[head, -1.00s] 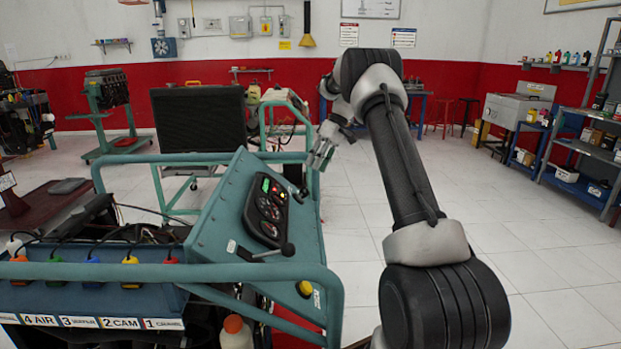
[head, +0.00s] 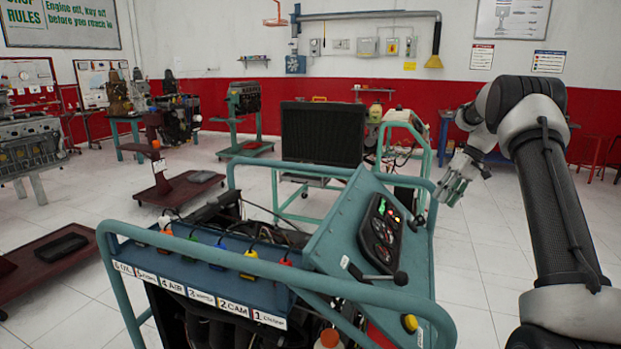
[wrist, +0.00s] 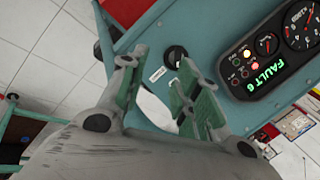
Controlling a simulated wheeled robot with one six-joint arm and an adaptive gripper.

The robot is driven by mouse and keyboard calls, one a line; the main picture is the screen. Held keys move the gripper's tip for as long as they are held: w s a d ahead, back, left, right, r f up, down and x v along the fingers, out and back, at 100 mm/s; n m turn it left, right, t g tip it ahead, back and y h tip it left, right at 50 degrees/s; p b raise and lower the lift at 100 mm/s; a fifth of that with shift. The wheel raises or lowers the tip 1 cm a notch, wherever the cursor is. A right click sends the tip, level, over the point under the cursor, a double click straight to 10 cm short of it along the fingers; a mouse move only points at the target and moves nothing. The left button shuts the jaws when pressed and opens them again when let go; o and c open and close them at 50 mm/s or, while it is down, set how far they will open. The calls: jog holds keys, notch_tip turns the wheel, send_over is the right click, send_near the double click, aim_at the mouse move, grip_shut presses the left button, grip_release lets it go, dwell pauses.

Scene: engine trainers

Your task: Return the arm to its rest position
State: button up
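My gripper (head: 458,180) is raised to the right of the engine trainer's teal console (head: 345,215) in the head view. In the wrist view my gripper's (wrist: 158,88) two fingers with green pads stand apart, with nothing held between them. Beyond the fingertips is the console face (wrist: 155,50) with a dark round knob (wrist: 176,56). The gauge panel (wrist: 272,48) shows a green "FAULT 6" text, and also shows in the head view (head: 381,233). My arm bends up and over at the right of the head view.
The trainer's teal tube rail (head: 270,272) runs in front of the console. A black radiator-like panel (head: 322,133) stands behind it, with a teal wheeled frame (head: 405,130) to its right. Bare white floor (head: 490,255) lies right of the trainer.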

jog(key=s+a+r+t+h, duration=0.1)
jog(key=s+a+r, duration=0.2)
jog(key=s, duration=1.1)
jog(key=s+a+r+m+t+h, duration=0.1)
jog(key=s+a+r, duration=0.3)
jog(key=s, duration=1.1)
jog(key=s+a+r+m+t+h, duration=0.1)
jog(key=s+r, duration=0.5)
jog(key=s, duration=0.9)
jog(key=a+t+h, duration=0.1)
jog(key=a+h, duration=0.1)
jog(key=shift+a+r+t, duration=0.15)
jog(key=shift+a+t, duration=0.15)
jog(key=shift+a, duration=0.1)
